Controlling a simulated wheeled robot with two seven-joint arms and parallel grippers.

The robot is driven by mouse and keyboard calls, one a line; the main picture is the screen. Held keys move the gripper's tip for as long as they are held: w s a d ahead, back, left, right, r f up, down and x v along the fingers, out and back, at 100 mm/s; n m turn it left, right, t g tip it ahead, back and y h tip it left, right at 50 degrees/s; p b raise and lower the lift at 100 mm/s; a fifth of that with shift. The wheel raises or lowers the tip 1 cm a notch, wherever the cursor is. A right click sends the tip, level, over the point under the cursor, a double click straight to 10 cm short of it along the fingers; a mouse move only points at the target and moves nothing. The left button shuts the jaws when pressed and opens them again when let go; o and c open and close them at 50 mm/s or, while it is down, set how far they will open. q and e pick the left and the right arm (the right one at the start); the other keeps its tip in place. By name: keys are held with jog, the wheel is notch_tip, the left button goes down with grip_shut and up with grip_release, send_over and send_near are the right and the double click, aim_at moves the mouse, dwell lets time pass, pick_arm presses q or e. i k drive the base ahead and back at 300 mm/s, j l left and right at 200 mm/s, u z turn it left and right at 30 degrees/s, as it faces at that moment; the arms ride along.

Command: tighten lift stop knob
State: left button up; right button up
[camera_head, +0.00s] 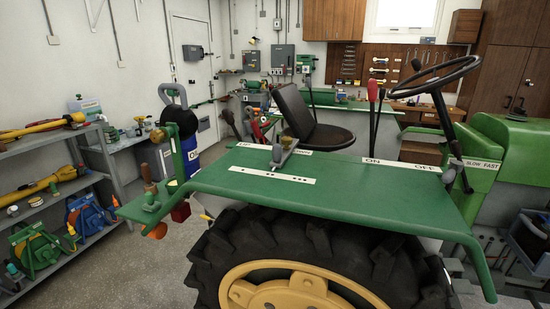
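A green tractor fender (330,178) spans the middle of the view above a large rear tyre. A small grey lever or bracket with a knob-like top (284,147) stands on the fender beside a white marked strip (272,174). I cannot tell for sure whether this is the lift stop knob. A wooden-handled part (150,190) sits at the fender's left end, next to an orange round piece (158,231). Neither of my grippers is in view, so nothing shows touching the tractor.
A black seat (319,137), red-topped lever (371,90) and steering wheel (434,78) stand beyond the fender. The black tyre (300,242) fills the front. Grey shelves (92,155) with tools stand at left. Open floor (150,265) lies between shelves and tyre.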

aim_at(286, 141)
jog(key=j+z, duration=0.25)
jog(key=z, duration=0.15)
jog(key=j+z, duration=0.25)
jog(key=z, duration=0.2)
jog(key=k+j+z, duration=0.1)
jog(key=j+z, duration=0.15)
jog(key=z, duration=0.15)
